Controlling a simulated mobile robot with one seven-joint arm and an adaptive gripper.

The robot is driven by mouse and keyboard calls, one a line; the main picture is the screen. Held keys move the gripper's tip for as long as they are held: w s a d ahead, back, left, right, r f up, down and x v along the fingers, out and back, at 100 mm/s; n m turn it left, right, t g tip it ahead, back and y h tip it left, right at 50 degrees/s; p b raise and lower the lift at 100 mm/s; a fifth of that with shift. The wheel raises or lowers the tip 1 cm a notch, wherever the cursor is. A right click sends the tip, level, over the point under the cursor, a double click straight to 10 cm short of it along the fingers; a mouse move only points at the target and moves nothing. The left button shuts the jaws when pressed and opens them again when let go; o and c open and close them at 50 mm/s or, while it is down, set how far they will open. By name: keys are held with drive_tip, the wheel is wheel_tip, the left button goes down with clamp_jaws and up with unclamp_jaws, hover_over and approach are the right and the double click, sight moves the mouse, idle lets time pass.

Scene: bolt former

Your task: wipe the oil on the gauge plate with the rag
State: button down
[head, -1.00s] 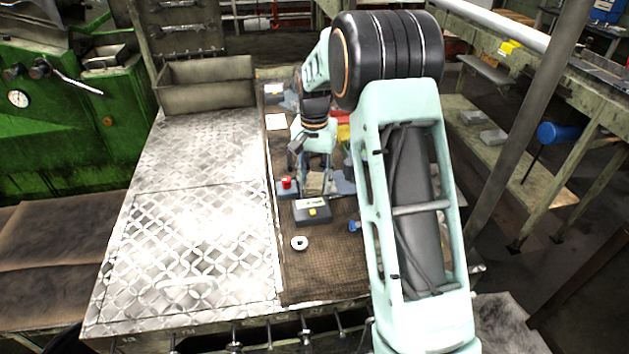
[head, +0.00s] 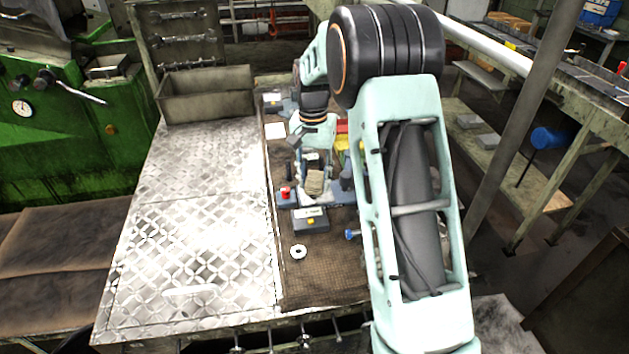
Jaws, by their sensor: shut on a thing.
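My gripper (head: 313,168) points down over the brown mat, seen small and from behind my arm. It is shut on a tan, folded rag (head: 315,183). The rag is low, at or just above a flat blue-grey plate (head: 342,193), which looks like the gauge plate. I cannot tell whether the rag touches it. The rag, gripper and arm hide parts of the plate. I cannot make out any oil on it.
On the mat (head: 325,270) are a dark box with a yellow button (head: 310,221), a red-topped part (head: 286,193), a metal ring (head: 298,252) and a blue-headed part (head: 351,235). A grey bin (head: 206,100) stands behind. The diamond-plate top (head: 190,240) is clear.

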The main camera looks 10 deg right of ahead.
sight(314, 180)
drive_tip(key=shift+w, duration=0.1)
drive_tip(key=shift+r+p, duration=1.1)
drive_tip(key=shift+r, duration=0.45)
